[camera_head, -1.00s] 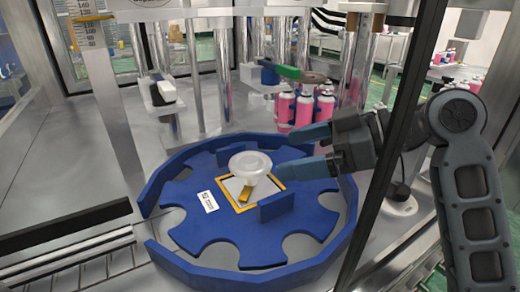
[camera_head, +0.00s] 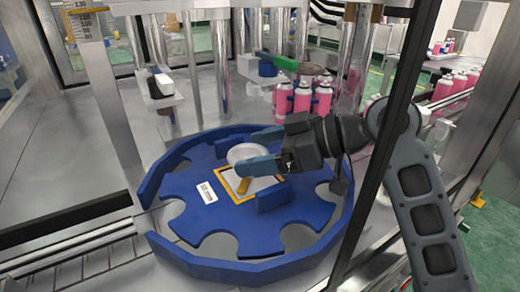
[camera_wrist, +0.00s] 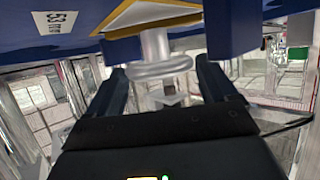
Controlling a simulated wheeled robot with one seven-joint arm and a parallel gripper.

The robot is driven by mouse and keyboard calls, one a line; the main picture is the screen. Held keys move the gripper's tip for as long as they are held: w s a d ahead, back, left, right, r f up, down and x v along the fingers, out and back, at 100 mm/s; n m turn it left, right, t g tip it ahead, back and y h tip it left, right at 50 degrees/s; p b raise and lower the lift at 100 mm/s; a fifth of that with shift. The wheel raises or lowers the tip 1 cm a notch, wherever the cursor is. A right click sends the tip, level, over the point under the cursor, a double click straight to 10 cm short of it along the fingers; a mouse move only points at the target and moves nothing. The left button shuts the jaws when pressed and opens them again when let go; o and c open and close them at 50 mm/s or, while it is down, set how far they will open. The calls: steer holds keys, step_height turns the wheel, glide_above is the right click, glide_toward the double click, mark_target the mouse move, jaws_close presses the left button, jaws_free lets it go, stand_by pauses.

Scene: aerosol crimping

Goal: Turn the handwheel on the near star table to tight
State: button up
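The near star table (camera_head: 215,240) is a blue disc with notches round its edge. The pale round handwheel (camera_head: 250,152) stands at its centre above a yellow-framed square plate. In the wrist view the handwheel (camera_wrist: 160,68) shows as a clear ring on a short stem. My gripper (camera_head: 258,151) comes in from the right, open, with one finger toward the far side of the wheel and one toward the near side. In the wrist view the open fingers of my gripper (camera_wrist: 163,80) flank the ring, with gaps visible on both sides. The fingers partly hide the wheel in the head view.
Raised blue walls (camera_head: 205,272) rim the star table, and a short blue block (camera_head: 272,196) stands beside the wheel. Several pink cans (camera_head: 302,98) stand behind. A dark frame post (camera_head: 385,150) crosses in front of my arm. Metal columns rise behind the table.

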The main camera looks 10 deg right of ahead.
steer(key=c, duration=0.7)
steer(key=shift+o, duration=0.2)
steer(key=m+t+h, duration=0.1)
steer(key=m+t+p, duration=0.1)
steer(key=m+t, duration=0.1)
steer(key=shift+s+a+r+h, duration=0.15)
steer(key=shift+s+a+h, duration=0.05)
steer(key=shift+s+h, duration=0.2)
steer(key=shift+s+a+r+m+t+h+p, duration=0.1)
steer(key=shift+a+m+t+h+p, duration=0.05)
steer(key=shift+m+t+h+p, duration=0.9)
steer(key=m+h+p, duration=0.1)
steer(key=m+t+h+p, duration=0.1)
steer(key=p, duration=0.1)
steer(key=shift+s+a+m+h, duration=0.1)
steer(key=shift+a+m+h, duration=0.05)
steer(key=shift+m+h, duration=0.15)
steer(key=shift+m+t+h+p, duration=0.35)
steer(key=shift+m+t+p, duration=0.1)
steer(key=shift+m+t, duration=0.1)
steer(key=shift+f, duration=0.2)
